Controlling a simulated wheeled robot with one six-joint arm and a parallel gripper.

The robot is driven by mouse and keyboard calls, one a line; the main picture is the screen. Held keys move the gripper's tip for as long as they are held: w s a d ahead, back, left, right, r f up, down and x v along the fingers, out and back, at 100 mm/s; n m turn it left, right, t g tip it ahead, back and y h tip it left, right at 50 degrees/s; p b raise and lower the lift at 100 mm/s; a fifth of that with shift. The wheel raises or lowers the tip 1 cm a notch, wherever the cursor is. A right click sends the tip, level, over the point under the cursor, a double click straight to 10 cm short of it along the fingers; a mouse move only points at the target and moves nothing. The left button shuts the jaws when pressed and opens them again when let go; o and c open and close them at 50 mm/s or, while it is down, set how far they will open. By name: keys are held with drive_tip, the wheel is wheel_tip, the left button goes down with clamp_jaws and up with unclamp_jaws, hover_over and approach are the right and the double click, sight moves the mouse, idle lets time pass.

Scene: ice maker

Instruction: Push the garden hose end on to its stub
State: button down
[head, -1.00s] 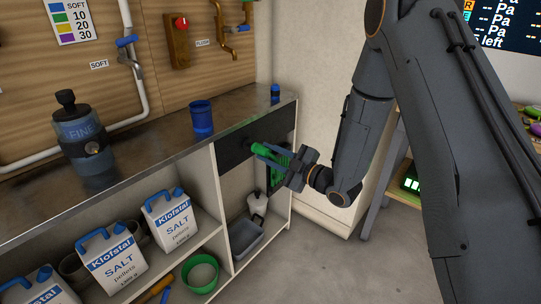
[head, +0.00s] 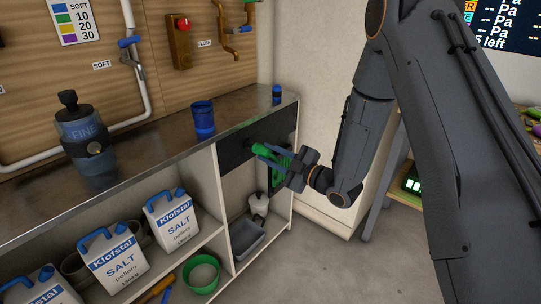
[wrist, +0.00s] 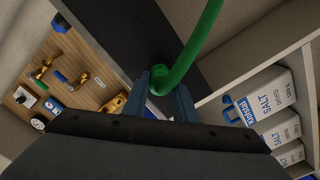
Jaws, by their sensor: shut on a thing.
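The green garden hose (wrist: 203,42) comes down from the top of the wrist view and bends in between my fingers. Its end (wrist: 158,71) shows as a green collar between the blue fingertips. My gripper (head: 268,153) is shut on this end, in front of the dark panel (head: 237,151) under the counter. The green hose also shows at the gripper in the head view (head: 284,158). I cannot make out the stub; the hose end and fingers cover that spot. I cannot tell whether the end touches the panel or stands apart from it.
The counter (head: 150,133) runs above the panel, with a blue cup (head: 204,118) and a FINE filter housing (head: 87,140) on it. Salt packs (head: 171,217), a green bowl (head: 202,274) and a grey tray (head: 248,243) sit in the shelves below.

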drive_tip(key=shift+x, duration=1.25)
drive_tip(key=c, duration=1.4)
unclamp_jaws()
drive_tip(key=shift+o, duration=0.2)
drive_tip(key=v, duration=0.7)
drive_tip(key=shift+s+d, duration=0.25)
